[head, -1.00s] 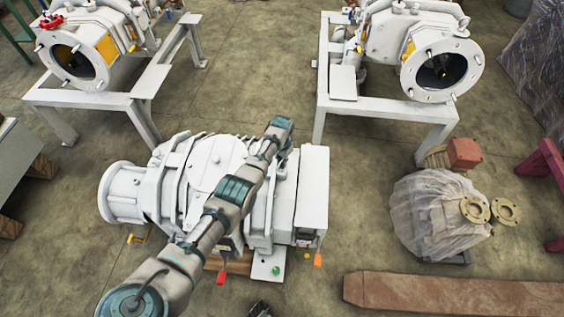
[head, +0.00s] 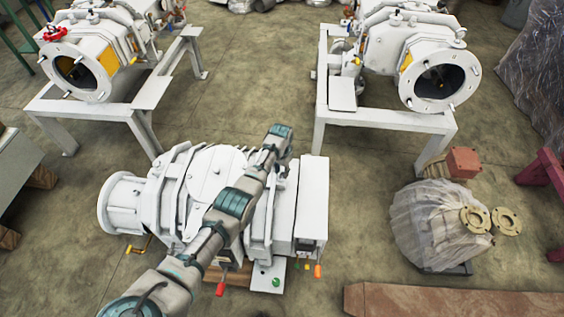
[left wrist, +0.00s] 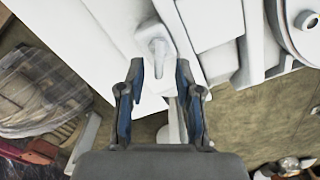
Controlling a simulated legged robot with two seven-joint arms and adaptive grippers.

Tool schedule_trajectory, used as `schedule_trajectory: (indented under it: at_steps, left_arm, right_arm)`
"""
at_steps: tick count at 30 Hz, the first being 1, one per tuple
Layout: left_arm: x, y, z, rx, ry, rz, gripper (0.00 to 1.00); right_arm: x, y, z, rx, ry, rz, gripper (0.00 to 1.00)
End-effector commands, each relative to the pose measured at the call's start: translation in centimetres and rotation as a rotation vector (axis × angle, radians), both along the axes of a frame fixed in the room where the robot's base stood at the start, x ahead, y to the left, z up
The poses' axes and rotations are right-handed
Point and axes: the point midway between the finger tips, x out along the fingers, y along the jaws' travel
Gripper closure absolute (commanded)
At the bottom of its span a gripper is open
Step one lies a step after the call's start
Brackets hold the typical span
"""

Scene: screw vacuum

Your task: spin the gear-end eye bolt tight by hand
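The white screw vacuum pump (head: 215,175) lies in front of me in the head view. My left arm crosses it from the lower left, with its wrist (head: 280,132) over the gear end's far side. In the left wrist view a pale eye bolt (left wrist: 158,58), seen nearly edge-on, stands on a white boss. My left gripper (left wrist: 159,72) is open, one finger on each side of the bolt, with gaps visible on both sides. Whether the fingertips are level with the bolt or short of it I cannot tell. The bolt is hidden in the head view. My right gripper is not in view.
Two more pumps on white frames stand behind, left (head: 85,70) and right (head: 425,75). A plastic-wrapped unit (head: 435,220) sits at the right, and a rusty beam (head: 455,298) lies at the front right. The concrete floor (head: 260,70) between the frames is clear.

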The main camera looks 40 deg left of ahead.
Motion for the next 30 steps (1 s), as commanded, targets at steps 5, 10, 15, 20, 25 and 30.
schedule_trajectory:
  at_steps: [5,10,15,20,25,30]
  left_arm:
    - [0.1,0.0,3.1,0.002,-0.006,0.000,0.66]
    - [0.1,0.0,7.2,0.001,-0.004,0.000,0.66]
    - [0.1,0.0,9.8,0.001,-0.002,0.000,0.66]
    - [0.1,0.0,10.8,0.001,-0.001,0.000,0.66]
    - [0.1,0.0,10.9,0.000,-0.001,0.000,0.66]
    - [0.1,0.0,10.9,0.000,-0.001,0.000,0.66]
  right_arm:
    - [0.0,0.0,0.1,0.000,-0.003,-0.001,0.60]
    - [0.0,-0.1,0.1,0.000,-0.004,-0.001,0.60]
    - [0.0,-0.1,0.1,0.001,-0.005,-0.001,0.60]
    - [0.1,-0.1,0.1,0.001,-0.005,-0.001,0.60]
    - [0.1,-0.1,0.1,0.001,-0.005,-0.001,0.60]
    - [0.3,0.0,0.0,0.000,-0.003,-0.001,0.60]
